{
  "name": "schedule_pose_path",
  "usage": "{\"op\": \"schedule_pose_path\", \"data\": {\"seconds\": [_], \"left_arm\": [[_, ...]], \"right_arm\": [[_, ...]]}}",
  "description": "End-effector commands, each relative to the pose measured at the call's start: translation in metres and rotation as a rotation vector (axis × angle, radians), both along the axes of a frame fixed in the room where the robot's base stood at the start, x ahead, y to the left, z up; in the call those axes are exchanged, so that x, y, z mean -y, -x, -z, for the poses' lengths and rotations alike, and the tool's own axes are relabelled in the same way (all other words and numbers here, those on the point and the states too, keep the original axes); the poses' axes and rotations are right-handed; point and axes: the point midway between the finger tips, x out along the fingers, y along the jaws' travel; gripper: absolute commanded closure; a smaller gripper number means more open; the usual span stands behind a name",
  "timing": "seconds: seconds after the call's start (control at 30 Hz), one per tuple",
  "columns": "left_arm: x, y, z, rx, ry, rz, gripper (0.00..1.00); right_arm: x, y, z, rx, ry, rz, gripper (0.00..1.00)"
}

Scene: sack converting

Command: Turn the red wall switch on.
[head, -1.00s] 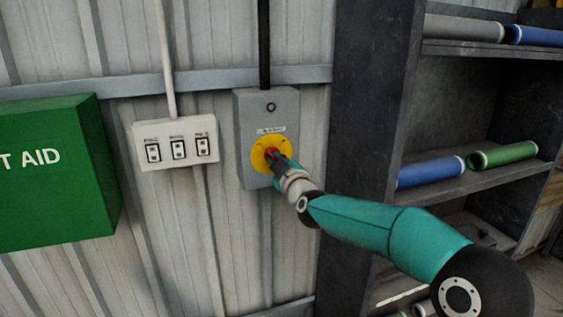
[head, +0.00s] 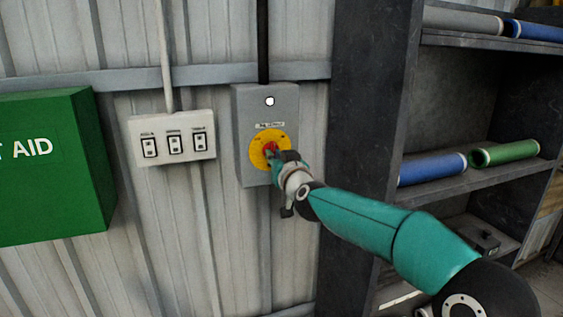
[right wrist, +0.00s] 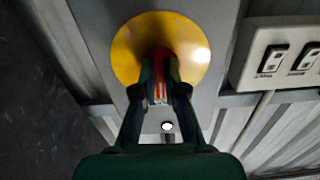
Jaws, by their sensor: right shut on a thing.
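The red wall switch (head: 270,147) is a red knob on a round yellow plate (head: 257,154), on a grey box (head: 254,105) fixed to the corrugated wall. A small round lamp (head: 269,101) near the top of the box shows white. My right gripper (head: 272,155) is at the knob, its fingers shut on it. In the right wrist view the fingers (right wrist: 159,95) close around the red knob (right wrist: 160,62) in front of the yellow plate (right wrist: 126,45). The fingers hide part of the knob. My left gripper is not in view.
A white panel with several rocker switches (head: 192,154) is left of the grey box. A green first aid box (head: 60,200) sticks out further left. A dark shelf post (head: 362,100) stands close on the right, with rolls (head: 430,170) on its shelves.

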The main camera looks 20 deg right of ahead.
Motion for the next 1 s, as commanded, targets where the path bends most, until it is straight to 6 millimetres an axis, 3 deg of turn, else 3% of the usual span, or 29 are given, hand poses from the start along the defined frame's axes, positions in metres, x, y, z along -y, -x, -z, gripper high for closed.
{"op": "schedule_pose_path", "data": {"seconds": [0.6, 1.0], "left_arm": [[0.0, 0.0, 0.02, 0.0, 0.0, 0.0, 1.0], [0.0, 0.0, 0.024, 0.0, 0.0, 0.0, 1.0]], "right_arm": [[0.001, 0.0, -0.002, -0.014, -0.552, 0.003, 1.0], [0.002, 0.0, -0.003, -0.019, -0.723, 0.005, 1.0]]}}
